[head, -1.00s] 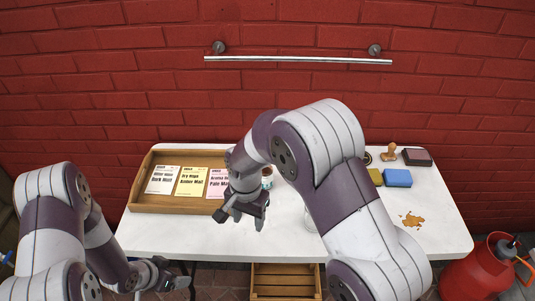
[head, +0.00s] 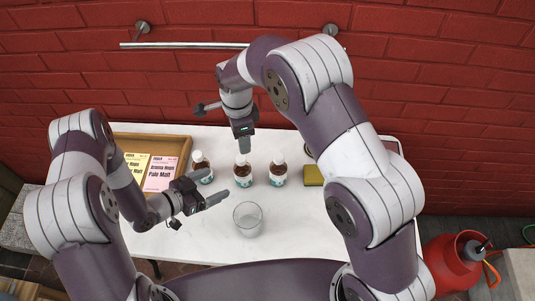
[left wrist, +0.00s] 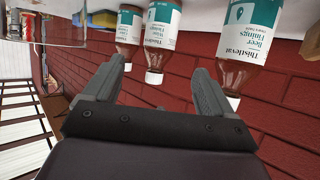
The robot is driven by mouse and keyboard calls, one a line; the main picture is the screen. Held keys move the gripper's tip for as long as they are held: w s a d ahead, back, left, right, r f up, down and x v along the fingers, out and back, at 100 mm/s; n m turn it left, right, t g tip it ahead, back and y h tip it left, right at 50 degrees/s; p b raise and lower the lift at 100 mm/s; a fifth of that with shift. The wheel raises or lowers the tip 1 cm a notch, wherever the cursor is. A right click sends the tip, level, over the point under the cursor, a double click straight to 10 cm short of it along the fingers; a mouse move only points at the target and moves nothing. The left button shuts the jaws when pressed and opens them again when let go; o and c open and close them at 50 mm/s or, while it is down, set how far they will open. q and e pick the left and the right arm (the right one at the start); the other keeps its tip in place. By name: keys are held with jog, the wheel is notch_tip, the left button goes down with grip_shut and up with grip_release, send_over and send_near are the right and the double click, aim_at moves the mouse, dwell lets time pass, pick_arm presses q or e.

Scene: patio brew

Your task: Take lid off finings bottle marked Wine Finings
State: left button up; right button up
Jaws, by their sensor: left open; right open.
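Three brown bottles with white caps and teal-and-white labels stand upright on the white table: a left bottle (head: 202,169), a middle bottle (head: 243,175) and a right bottle (head: 278,173). In the left wrist view, the nearest bottle (left wrist: 248,45) reads Beer Finings; the labels of the middle bottle (left wrist: 162,35) and the far bottle (left wrist: 131,28) are hard to read. My left gripper (head: 212,191) is open and empty, low beside the left bottle; its fingers (left wrist: 160,70) point toward the middle bottle. My right gripper (head: 243,148) is open, pointing down just above the middle bottle's cap.
An empty glass (head: 247,218) stands in front of the bottles. A wooden tray (head: 150,142) with malt packets is at the left. A yellowish block (head: 313,176) lies right of the bottles. A metal rail (head: 185,45) crosses the brick wall behind.

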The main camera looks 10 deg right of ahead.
aim_at(236, 174)
pick_arm(q)
jog(key=x, duration=0.5)
jog(key=shift+f, duration=0.15)
pick_arm(e)
jog(key=shift+s+a+r, duration=0.3)
jog(key=shift+s+a, duration=0.25)
jog(key=shift+a, duration=0.25)
pick_arm(q)
jog(key=x, duration=0.5)
jog(key=shift+w+d, duration=0.25)
jog(key=shift+d, duration=0.05)
pick_arm(e)
jog(key=shift+w+d+f, duration=0.15)
jog(key=shift+w+d, duration=0.2)
jog(key=shift+d, duration=0.2)
pick_arm(q)
jog(key=shift+w+d+f, duration=0.2)
pick_arm(e)
jog(key=shift+s+a, duration=0.15)
jog(key=shift+a, duration=0.15)
